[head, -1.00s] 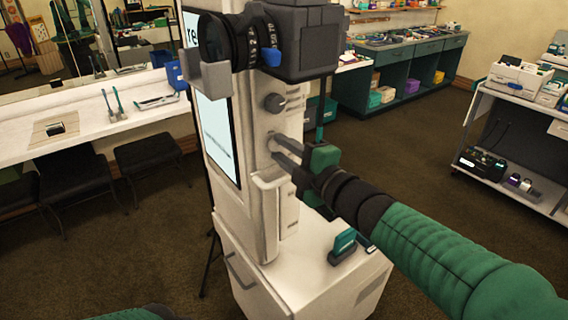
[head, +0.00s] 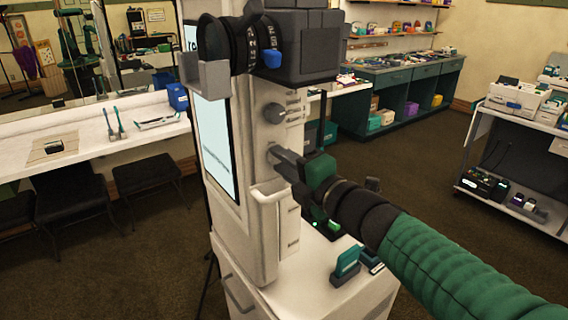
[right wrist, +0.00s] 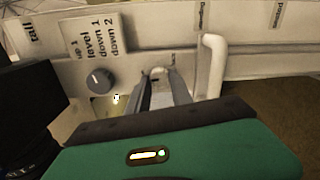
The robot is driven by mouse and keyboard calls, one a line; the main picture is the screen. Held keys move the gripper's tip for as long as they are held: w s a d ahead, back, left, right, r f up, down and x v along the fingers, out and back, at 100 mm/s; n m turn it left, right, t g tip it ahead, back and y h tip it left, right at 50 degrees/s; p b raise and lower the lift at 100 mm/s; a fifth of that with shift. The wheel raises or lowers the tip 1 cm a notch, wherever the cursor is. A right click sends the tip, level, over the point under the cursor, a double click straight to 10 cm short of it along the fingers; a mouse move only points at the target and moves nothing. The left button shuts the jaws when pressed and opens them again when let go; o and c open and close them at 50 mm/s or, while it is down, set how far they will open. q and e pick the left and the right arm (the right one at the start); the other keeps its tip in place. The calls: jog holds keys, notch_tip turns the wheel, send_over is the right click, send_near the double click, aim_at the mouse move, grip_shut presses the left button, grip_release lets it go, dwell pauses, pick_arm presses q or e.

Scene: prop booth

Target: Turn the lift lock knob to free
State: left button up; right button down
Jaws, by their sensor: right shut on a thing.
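The white booth column (head: 262,230) has two knobs on its side panel. My right gripper (head: 277,156) is at the lower one, with its fingertips against the panel. In the right wrist view its two fingers close around a small pale knob (right wrist: 158,72), partly hidden by the fingertips. I cannot read which setting it points to. A grey round dial (right wrist: 97,79) sits apart from the fingers, beside a label (right wrist: 92,38) reading "up 1, level, down 1, down 2"; it also shows above my gripper in the head view (head: 274,112). My left gripper is out of view.
A black camera unit (head: 300,45) overhangs the panel above my gripper. A white handle (right wrist: 212,65) stands out beside the held knob. Small teal items (head: 347,262) stand on the white base below my arm.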

jog(key=shift+f, duration=0.1)
jog(key=c, duration=1.1)
grip_release()
jog(key=shift+a, duration=0.1)
jog(key=shift+c, duration=0.2)
jog(key=p+v, duration=1)
jog(key=v, duration=0.7)
jog(key=shift+w+f, duration=0.1)
jog(key=shift+w, duration=0.05)
